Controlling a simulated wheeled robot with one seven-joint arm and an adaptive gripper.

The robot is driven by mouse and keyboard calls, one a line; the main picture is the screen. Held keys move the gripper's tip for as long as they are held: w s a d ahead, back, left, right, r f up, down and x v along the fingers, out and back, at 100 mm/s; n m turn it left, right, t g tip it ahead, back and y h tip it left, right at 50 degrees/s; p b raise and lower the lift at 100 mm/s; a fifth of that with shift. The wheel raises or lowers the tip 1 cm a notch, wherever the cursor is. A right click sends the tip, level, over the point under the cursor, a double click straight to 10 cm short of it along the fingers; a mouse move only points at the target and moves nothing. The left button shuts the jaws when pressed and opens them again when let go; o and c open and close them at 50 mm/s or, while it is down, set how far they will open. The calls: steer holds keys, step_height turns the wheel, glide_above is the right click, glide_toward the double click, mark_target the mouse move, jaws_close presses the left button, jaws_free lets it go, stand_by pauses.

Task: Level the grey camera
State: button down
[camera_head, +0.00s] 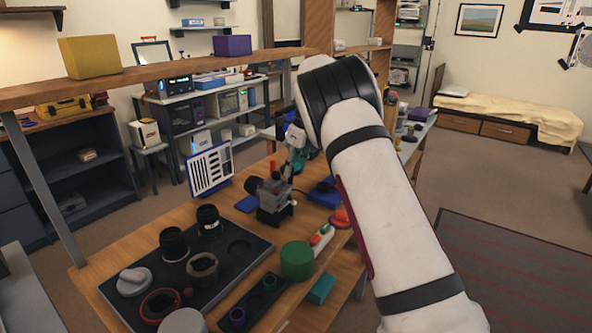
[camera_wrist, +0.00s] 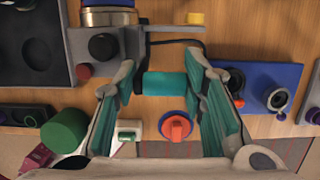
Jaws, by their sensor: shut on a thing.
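The grey camera (camera_head: 273,200) stands on a dark base on the wooden bench, beside the black tray. In the wrist view the grey camera (camera_wrist: 128,42) is at upper left, with a black knob (camera_wrist: 103,46) and a small red knob (camera_wrist: 84,72). My gripper (camera_wrist: 164,84) has its teal-padded fingers on either side of a teal cylindrical piece (camera_wrist: 166,86), close to the camera, and is shut on it. I cannot tell whether this piece is joined to the camera. In the head view my arm hides part of the area around the gripper (camera_head: 296,158).
The black tray (camera_head: 232,275) with lens parts lies to the left. A blue plate (camera_wrist: 270,78) lies right of the gripper.

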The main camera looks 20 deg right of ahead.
steer(key=shift+w+d+r+b, duration=0.2)
steer(key=shift+w+b, duration=0.1)
steer(key=shift+w, duration=0.35)
steer(key=shift+w+a, duration=0.15)
steer(key=shift+a, duration=0.1)
steer(key=c, duration=1.2)
jaws_free()
steer(key=shift+w+f, duration=0.1)
steer(key=shift+f, duration=0.05)
steer(key=shift+o, duration=0.2)
steer(key=shift+a, duration=0.1)
steer(key=shift+f, duration=0.1)
steer(key=v, duration=1.2)
steer(key=shift+s+a, duration=0.1)
steer(key=shift+s, duration=0.1)
